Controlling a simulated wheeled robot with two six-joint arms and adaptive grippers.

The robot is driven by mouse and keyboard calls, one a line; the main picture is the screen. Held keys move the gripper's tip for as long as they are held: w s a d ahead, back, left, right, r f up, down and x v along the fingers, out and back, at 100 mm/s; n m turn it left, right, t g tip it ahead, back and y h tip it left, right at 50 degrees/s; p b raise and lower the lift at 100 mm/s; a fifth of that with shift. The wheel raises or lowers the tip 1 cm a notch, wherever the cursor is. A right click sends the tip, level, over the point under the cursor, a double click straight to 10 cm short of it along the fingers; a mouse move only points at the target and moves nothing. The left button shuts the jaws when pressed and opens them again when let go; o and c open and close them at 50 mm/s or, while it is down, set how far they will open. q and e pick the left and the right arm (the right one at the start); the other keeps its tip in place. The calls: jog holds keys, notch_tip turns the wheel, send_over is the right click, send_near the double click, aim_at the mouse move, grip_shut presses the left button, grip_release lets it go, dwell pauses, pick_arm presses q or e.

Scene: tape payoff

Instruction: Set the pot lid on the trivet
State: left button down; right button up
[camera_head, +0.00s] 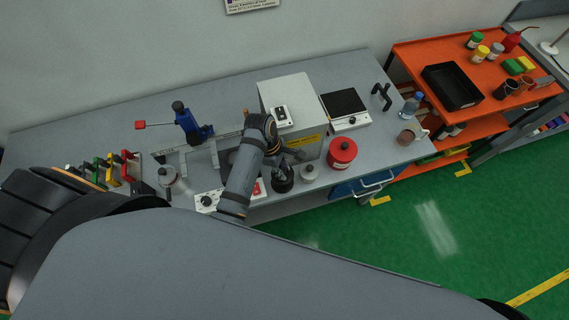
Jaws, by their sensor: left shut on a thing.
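My left arm reaches over the grey bench, and its left gripper (284,163) points down at the front of it. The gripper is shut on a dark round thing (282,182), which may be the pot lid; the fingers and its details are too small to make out. I cannot tell whether this thing touches the bench. A grey round piece with a knob (167,177) lies further left and also looks like a lid. I cannot pick out the trivet for certain. My right gripper is not in view.
A white jar (309,174) and a red can (342,154) stand close right of the gripper. A grey box (293,97) stands behind it. A black-topped device (343,104), a blue tool (188,124) and an orange cart (405,58) are further off. The bench's back left is clear.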

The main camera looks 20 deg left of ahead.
pick_arm(q)
jog(key=shift+f, duration=0.1)
jog(key=shift+s+f, duration=0.1)
jog(key=shift+f, duration=0.15)
notch_tip(320, 180, down, 4)
jog(key=shift+f, duration=0.1)
jog(key=shift+a+f+b, duration=0.1)
jog(key=shift+f+b, duration=0.3)
jog(key=shift+f, duration=0.2)
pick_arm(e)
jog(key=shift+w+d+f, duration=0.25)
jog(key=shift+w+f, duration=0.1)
pick_arm(q)
jog(key=shift+p, duration=0.4)
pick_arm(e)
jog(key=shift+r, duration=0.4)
pick_arm(q)
jog(key=shift+f, duration=0.35)
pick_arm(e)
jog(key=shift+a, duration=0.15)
pick_arm(q)
jog(key=c, duration=0.5)
grip_release()
